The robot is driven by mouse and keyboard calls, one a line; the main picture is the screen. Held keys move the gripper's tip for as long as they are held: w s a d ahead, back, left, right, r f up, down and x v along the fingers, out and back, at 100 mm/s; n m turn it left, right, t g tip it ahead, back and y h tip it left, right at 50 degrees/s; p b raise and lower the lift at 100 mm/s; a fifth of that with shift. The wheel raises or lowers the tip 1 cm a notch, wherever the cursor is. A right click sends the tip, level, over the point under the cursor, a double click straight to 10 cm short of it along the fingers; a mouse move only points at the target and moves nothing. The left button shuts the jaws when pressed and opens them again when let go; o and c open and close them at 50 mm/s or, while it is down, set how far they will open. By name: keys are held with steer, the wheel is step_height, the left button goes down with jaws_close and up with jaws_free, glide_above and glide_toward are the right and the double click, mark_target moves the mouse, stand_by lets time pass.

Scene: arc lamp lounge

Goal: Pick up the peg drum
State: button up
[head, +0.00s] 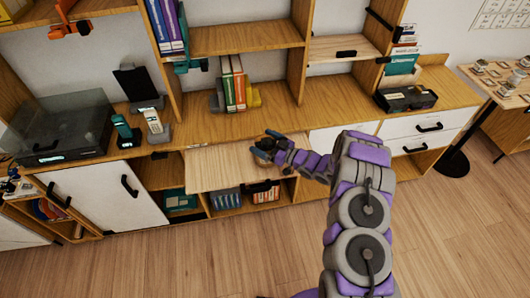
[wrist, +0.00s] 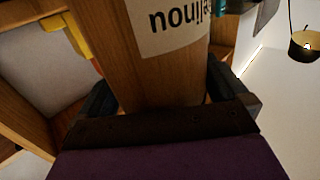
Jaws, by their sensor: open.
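My gripper (head: 268,146) is above the pulled-out wooden board in the head view, at the middle of the cabinet. In the wrist view its dark jaws (wrist: 165,100) stand apart, with a brown wooden surface (wrist: 118,65) between or beyond them. A white label (wrist: 172,25) with dark lettering is on this surface. I cannot tell whether this is the peg drum or part of the furniture, nor whether the jaws touch it. I cannot make out the peg drum for certain in the head view, where my gripper covers part of the board.
The pulled-out board (head: 215,170) juts from the cabinet. Behind it, books (head: 232,85) stand between bookends on the counter. A turntable (head: 55,130) and phone (head: 153,122) are left; a black tray (head: 405,98) is right. The floor (head: 240,255) in front is clear.

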steer(key=shift+c, duration=0.2)
steer(key=c, duration=1.5)
steer(key=shift+r, duration=0.1)
steer(key=shift+c, duration=0.2)
